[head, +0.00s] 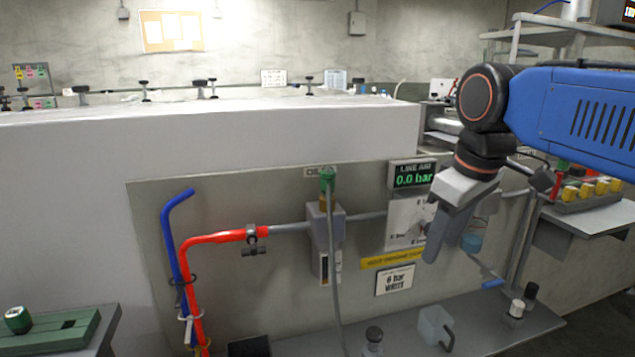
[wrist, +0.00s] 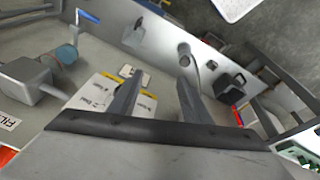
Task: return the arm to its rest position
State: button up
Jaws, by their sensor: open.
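My arm, blue with a dark wrist, reaches in from the right in the head view. My gripper (head: 450,240) hangs downward in front of the right part of the grey panel (head: 270,290). In the wrist view its two fingers (wrist: 158,98) stand apart with nothing between them. Behind the fingers the wrist view shows white and yellow labels and the bench shelf. The gripper hides part of the white dial plate (head: 400,222) in the head view.
The pressure display (head: 412,175) reads 0.0 bar, left of my gripper. Red pipe (head: 215,238) and blue pipe (head: 172,240) run up the panel's left. A clear jug (head: 434,326) stands on the shelf below. A rack of yellow-topped items (head: 590,190) is at right.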

jog(key=s+d+f+m, duration=0.2)
jog(key=s+f, duration=0.1)
jog(key=f, duration=0.3)
jog(key=s+d+f+m+t, duration=0.1)
jog(key=s+d+f+m, duration=0.1)
jog(key=s+f, duration=0.2)
jog(key=s+d+f+m, duration=0.3)
jog(key=f, duration=0.6)
jog(key=shift+s+f+t+h, duration=0.25)
jog(key=shift+s+t+h, duration=0.05)
jog(key=shift+s+t, duration=0.1)
